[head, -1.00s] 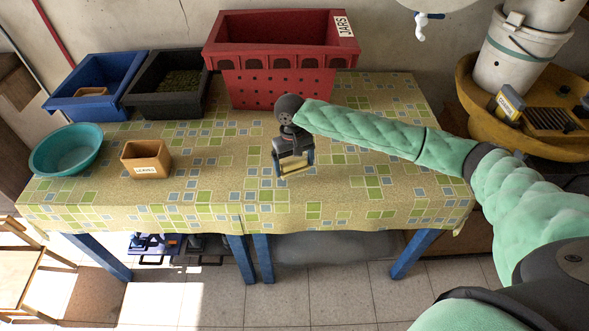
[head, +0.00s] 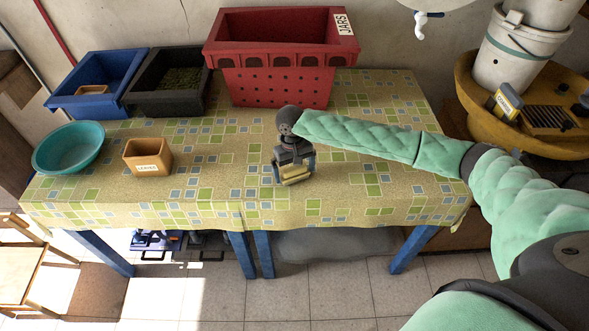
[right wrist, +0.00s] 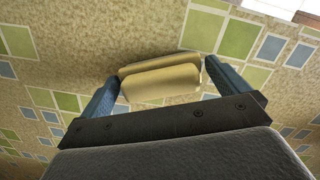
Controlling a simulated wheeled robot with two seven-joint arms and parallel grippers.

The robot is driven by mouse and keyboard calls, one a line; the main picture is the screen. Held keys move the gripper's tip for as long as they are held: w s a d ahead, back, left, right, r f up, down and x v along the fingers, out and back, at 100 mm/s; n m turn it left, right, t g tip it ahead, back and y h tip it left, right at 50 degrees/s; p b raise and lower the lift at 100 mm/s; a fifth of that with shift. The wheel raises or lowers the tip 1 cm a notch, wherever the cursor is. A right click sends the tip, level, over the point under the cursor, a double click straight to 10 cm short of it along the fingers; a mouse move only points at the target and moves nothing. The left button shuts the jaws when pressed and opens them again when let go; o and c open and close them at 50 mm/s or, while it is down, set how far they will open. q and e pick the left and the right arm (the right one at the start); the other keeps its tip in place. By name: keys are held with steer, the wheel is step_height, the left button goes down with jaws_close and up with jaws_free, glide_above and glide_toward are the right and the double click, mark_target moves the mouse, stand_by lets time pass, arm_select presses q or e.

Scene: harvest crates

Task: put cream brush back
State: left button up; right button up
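The cream brush (head: 296,174) is at the middle of the patterned table, between the fingers of my right gripper (head: 294,166). In the right wrist view the brush (right wrist: 162,82) is a cream block in two layers, lying slightly tilted. The blue fingers of the right gripper (right wrist: 160,85) press at its two ends. It is low over the cloth; whether it touches the cloth is hard to tell. My left gripper is not in view.
A tan labelled box (head: 148,158) and a teal bowl (head: 70,150) stand at the left. Blue (head: 97,111), black (head: 165,105) and red "JARS" (head: 275,85) crates line the back. A round ochre tray (head: 470,95) stands right. The table's front right is clear.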

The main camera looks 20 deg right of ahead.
steer(key=shift+r, duration=0.2)
arm_select(q)
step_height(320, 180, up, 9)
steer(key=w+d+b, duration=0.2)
steer(key=b, duration=0.2)
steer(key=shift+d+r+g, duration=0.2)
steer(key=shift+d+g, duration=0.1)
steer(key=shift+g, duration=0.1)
arm_select(e)
step_height(320, 180, up, 12)
steer(key=w, duration=0.1)
steer(key=shift+w, duration=0.25)
steer(key=shift+a+f, duration=0.1)
steer(key=shift+f, duration=0.05)
